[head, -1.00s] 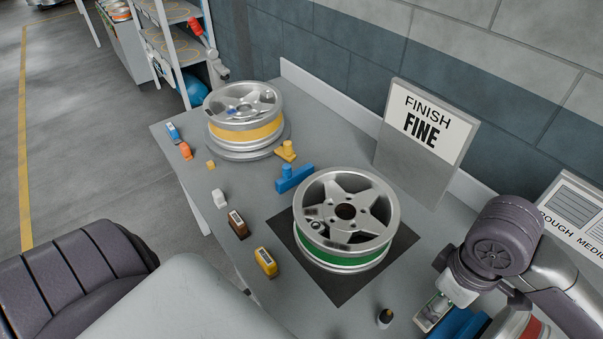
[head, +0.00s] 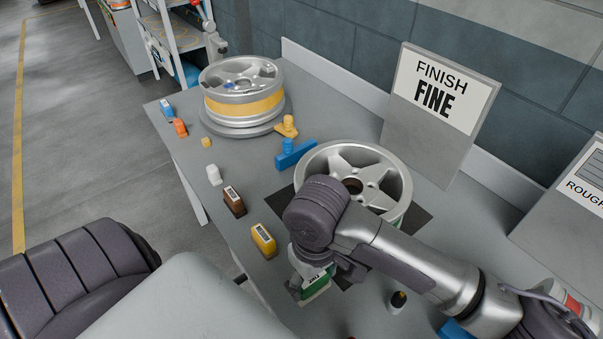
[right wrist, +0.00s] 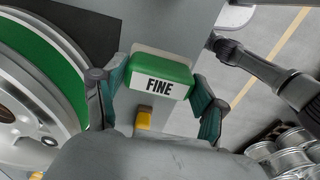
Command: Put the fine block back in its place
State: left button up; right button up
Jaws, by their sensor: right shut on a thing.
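The fine block (right wrist: 160,72), green with a white FINE label, is between the fingers of my right gripper (right wrist: 158,92), which is shut on it. In the head view the block (head: 317,291) is low over the table's front edge, in front of the near wheel; I cannot tell whether it touches the table. My right gripper (head: 312,272) partly covers it there. A yellow labelled block (head: 263,240) and a brown labelled block (head: 234,201) stand to its left in a row along the front edge. My left gripper does not show.
The near wheel (head: 325,160) stands on a dark mat (head: 424,215), partly behind my right arm. A far wheel (head: 240,75) has a yellow band. A FINISH FINE sign (head: 440,95) stands behind. A small black-topped item (head: 397,301) is right of the block.

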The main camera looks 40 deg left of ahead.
jog(key=shift+s+a+f, duration=0.1)
jog(key=shift+a+f, duration=0.35)
jog(key=shift+a, duration=0.2)
jog(key=shift+a+f, duration=0.45)
jog(key=shift+a, duration=0.15)
jog(key=shift+f+p, duration=0.3)
jog(key=shift+f, duration=1.6)
jog(key=shift+f, duration=0.15)
jog(key=o, duration=1)
notch_tip(320, 180, up, 12)
jog(key=shift+r, duration=0.2)
